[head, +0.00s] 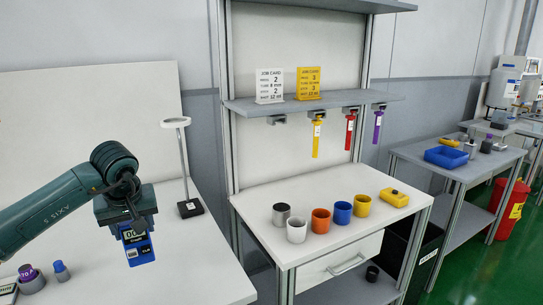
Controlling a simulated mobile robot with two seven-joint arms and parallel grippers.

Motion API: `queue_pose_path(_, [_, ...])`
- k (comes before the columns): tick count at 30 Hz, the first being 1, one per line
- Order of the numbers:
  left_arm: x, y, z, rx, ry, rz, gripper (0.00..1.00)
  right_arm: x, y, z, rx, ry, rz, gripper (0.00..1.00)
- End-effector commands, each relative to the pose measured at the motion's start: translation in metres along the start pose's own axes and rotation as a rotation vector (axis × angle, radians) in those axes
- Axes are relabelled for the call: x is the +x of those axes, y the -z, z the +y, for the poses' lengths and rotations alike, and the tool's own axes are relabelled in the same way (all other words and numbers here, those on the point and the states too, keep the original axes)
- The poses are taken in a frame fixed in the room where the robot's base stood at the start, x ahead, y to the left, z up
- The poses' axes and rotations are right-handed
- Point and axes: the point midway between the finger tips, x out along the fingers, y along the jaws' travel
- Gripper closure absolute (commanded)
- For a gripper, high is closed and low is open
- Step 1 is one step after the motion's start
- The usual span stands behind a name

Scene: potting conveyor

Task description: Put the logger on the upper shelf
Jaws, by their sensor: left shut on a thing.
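My left gripper (130,225) is shut on a blue logger (139,250) with a small pale display. It holds the logger up in the air, at the left, in front of the white table. The gripper's jaws hide the logger's top part. A grey shelf (350,98) spans the workbench frame in the middle, with a white job card (269,86) and a yellow job card (308,83) standing on it. Another grey board (350,4) is at the top edge of the picture. My right gripper is not in view.
Yellow, red and purple tools hang under the shelf. On the bench (270,205) stand a metal cup (281,214), white, orange, blue and yellow cups, and a yellow device (394,197). A lamp-like stand (188,206) is on the left table. The shelf's right part looks clear.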

Motion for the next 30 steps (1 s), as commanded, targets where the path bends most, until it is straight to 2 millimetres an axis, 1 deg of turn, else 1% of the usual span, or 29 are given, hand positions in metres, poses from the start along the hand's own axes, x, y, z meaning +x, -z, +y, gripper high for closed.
queue_pose_path(1, [-0.004,-0.017,0.005,0.049,-0.017,-0.002,0.75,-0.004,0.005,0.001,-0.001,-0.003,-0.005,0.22])
queue_pose_path(2, [-0.004,-0.028,0.008,0.079,-0.030,-0.003,0.75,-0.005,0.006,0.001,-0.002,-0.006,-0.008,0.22])
queue_pose_path(3, [-0.005,-0.044,0.013,0.122,-0.048,-0.003,0.75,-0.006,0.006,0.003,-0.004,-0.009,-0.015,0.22])
queue_pose_path(5, [-0.009,-0.069,0.018,0.187,-0.075,-0.004,0.75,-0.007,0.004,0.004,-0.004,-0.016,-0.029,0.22])
queue_pose_path(6, [-0.011,-0.087,0.021,0.230,-0.093,-0.004,0.75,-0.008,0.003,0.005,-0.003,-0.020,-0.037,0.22])
queue_pose_path(8, [-0.015,-0.112,0.024,0.291,-0.117,-0.004,0.75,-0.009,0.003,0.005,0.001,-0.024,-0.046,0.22])
queue_pose_path(9, [-0.019,-0.128,0.025,0.327,-0.134,-0.003,0.75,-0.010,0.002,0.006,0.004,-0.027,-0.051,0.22])
queue_pose_path(12, [-0.028,-0.163,0.027,0.409,-0.169,-0.003,0.75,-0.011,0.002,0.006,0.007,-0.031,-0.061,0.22])
queue_pose_path(15, [-0.036,-0.189,0.026,0.467,-0.194,-0.002,0.75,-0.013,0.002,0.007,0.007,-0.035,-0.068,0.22])
queue_pose_path(18, [-0.041,-0.204,0.026,0.500,-0.208,0.000,0.75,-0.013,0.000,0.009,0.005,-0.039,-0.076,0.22])
queue_pose_path(21, [-0.043,-0.211,0.025,0.514,-0.214,-0.001,0.75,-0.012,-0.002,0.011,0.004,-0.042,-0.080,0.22])
queue_pose_path(30, [-0.043,-0.211,0.025,0.515,-0.213,0.001,0.75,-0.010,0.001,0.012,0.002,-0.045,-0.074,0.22])
